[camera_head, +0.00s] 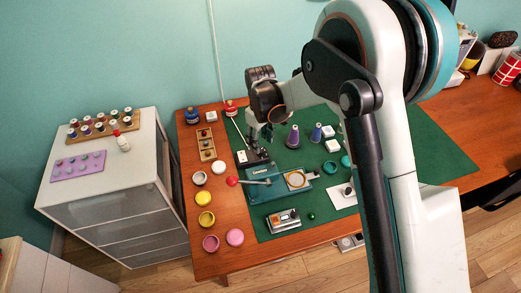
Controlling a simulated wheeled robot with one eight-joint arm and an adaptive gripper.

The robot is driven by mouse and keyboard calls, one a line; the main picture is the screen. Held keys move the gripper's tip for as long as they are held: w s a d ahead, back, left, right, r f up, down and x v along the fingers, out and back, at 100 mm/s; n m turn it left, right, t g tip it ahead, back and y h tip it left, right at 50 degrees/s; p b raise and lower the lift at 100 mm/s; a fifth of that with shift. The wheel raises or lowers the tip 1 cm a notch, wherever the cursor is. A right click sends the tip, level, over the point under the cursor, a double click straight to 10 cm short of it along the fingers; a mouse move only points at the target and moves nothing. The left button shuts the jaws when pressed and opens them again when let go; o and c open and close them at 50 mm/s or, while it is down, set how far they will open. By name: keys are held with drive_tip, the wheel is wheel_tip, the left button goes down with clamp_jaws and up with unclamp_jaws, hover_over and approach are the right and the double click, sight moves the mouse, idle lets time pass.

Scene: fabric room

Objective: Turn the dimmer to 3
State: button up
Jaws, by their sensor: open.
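No part is clearly marked as the dimmer, and no scale or number is readable at this size. A white plate with a dark knob (343,195) lies on the green mat, partly hidden by my arm. A small black device with a white face (247,157) stands near the mat's left edge. A grey box with an orange part and dark knobs (284,219) sits at the mat's front. My gripper (258,133) is open, pointing down above and close to the black device. I cannot tell whether it touches it.
A teal machine (266,187) with a red ball lever stands mid-mat. Thread spools (293,137) stand behind it. Several round pots (205,220) line the wooden table's left side. A white drawer cabinet (112,190) stands left. My arm covers much of the right.

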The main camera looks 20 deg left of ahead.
drive_tip(key=shift+f+b, duration=0.5)
drive_tip(key=shift+f, duration=1.65)
clamp_jaws()
